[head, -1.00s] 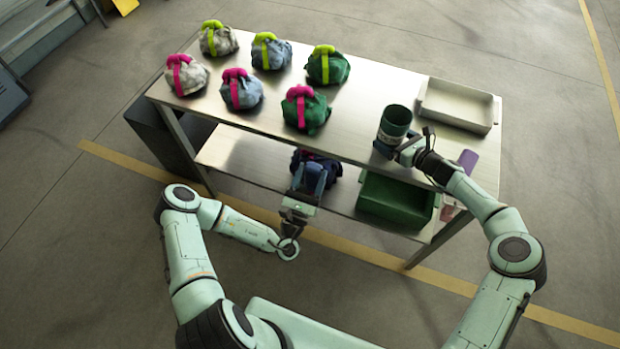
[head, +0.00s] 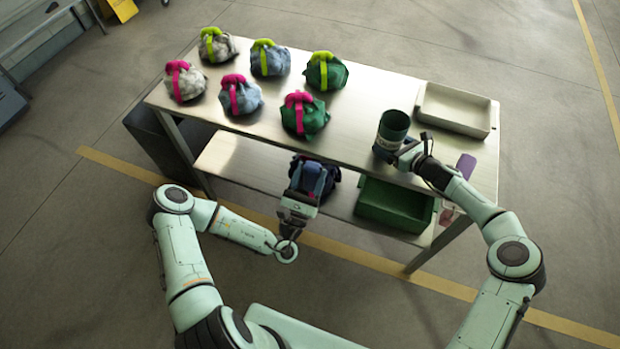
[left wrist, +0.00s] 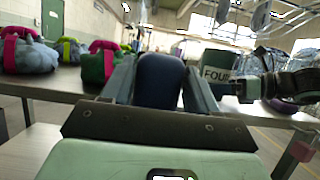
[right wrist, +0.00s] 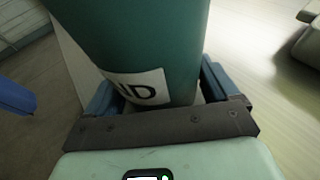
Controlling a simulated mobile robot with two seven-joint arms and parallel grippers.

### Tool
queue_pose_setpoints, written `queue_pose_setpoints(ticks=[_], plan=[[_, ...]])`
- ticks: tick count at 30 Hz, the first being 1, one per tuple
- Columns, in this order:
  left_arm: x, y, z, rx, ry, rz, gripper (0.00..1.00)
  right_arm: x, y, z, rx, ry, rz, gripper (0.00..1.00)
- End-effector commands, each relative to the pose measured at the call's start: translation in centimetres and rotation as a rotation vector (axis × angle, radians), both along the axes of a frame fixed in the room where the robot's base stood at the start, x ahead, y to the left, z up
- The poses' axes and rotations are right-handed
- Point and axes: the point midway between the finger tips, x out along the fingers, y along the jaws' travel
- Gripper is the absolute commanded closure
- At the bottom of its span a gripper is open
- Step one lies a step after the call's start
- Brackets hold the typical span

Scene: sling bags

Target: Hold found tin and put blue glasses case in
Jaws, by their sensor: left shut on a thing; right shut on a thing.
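The found tin (head: 391,130) is a dark green, open-topped cylinder with a white label, at the table's front edge. My right gripper (head: 405,155) is shut on its side; the right wrist view shows the tin (right wrist: 140,40) large between the fingers. My left gripper (head: 306,184) is low in front of the table, left of the tin and apart from it. It is shut on the dark blue glasses case (left wrist: 160,78), which stands up between its fingers in the left wrist view. In the head view the case is hard to separate from dark items behind it.
Several grey, blue and green bags (head: 240,95) with pink or lime straps stand on the table's left half. A pale tray (head: 455,122) is at the right end. A green crate (head: 395,222) and a navy bag (head: 328,180) are on the lower shelf.

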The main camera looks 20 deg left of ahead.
Motion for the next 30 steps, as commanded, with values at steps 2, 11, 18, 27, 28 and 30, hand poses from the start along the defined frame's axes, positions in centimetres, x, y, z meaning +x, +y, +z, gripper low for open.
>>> queue_pose_setpoints(ticks=[2, 11, 18, 27, 28, 30], plan=[[0.0, 0.0, 0.8, 0.000, -0.001, 0.000, 0.73, 0.0, 0.0, 0.0, 0.000, 0.000, 0.000, 0.29], [0.0, 0.0, 3.2, 0.002, -0.002, 0.001, 0.73, 0.0, 0.0, 0.0, 0.000, 0.000, 0.000, 0.29], [0.0, 0.0, 5.1, 0.001, -0.002, -0.001, 0.73, 0.0, 0.0, 0.0, 0.000, 0.000, 0.000, 0.29], [0.0, 0.0, 7.5, 0.000, -0.003, -0.001, 0.73, 0.0, 0.0, 0.0, 0.001, -0.001, 0.000, 0.29], [0.0, 0.0, 7.7, 0.001, -0.002, -0.001, 0.73, 0.0, 0.0, 0.0, 0.001, -0.001, 0.000, 0.29], [0.0, 0.0, 8.3, 0.001, -0.002, -0.001, 0.73, 0.0, 0.0, 0.1, 0.001, -0.001, 0.000, 0.29]])
